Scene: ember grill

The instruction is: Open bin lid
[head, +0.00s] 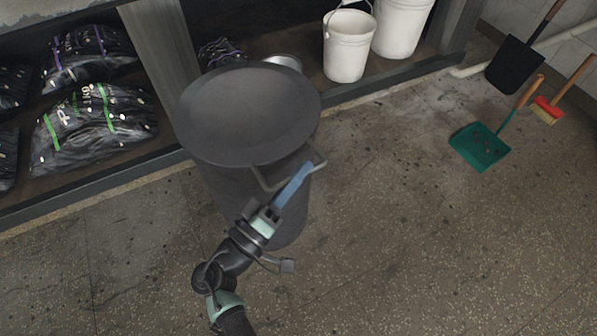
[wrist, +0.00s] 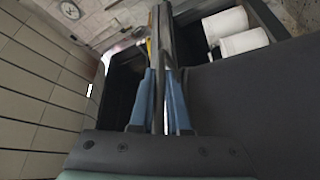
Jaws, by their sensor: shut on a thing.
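The bin (head: 228,188) is a dark grey round drum standing on the floor in the middle of the head view. Its wide round lid (head: 248,108) covers the top; I cannot tell whether its edge is slightly raised. A bent metal handle (head: 264,180) sticks out from the lid's front right edge. My gripper (head: 308,168) reaches up from below, its blue fingers at the handle's right part. In the wrist view my gripper (wrist: 165,78) is shut on the handle, a bar running between the fingers. The lid (wrist: 250,105) fills the right side there. The bin's inside is hidden.
A low shelf behind the bin holds black charcoal bags (head: 95,125) at left and white buckets (head: 348,45) at right. A green dustpan (head: 480,145), a red brush (head: 547,110) and a black shovel (head: 515,65) are at far right. The floor right of the bin is clear.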

